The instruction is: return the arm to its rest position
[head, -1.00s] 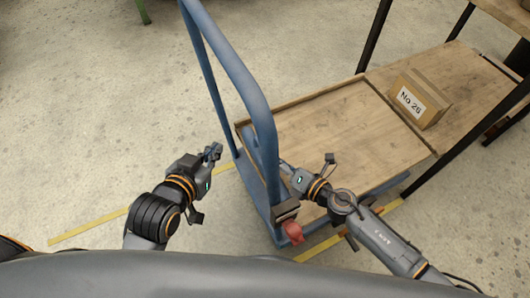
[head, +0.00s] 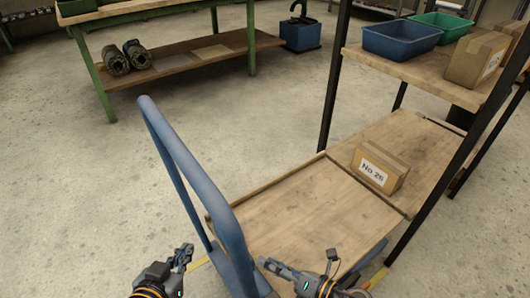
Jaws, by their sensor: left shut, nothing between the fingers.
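My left gripper (head: 184,256) is at the bottom, left of the blue cart handle (head: 190,170). Its fingers are together with nothing between them, and it is clear of the handle. My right gripper (head: 268,263) is at the bottom, right of the handle and over the cart's wooden deck (head: 310,205). Its fingers point left toward the handle; I cannot tell whether they touch it or how far apart they are. Most of both arms is below the picture.
A cardboard box marked No 26 (head: 380,169) lies on a wooden shelf board beyond the deck. Above it, a dark-framed rack holds a blue bin (head: 402,42). Two dark rolls (head: 126,58) lie on a green bench's lower shelf. Floor left of the cart is clear.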

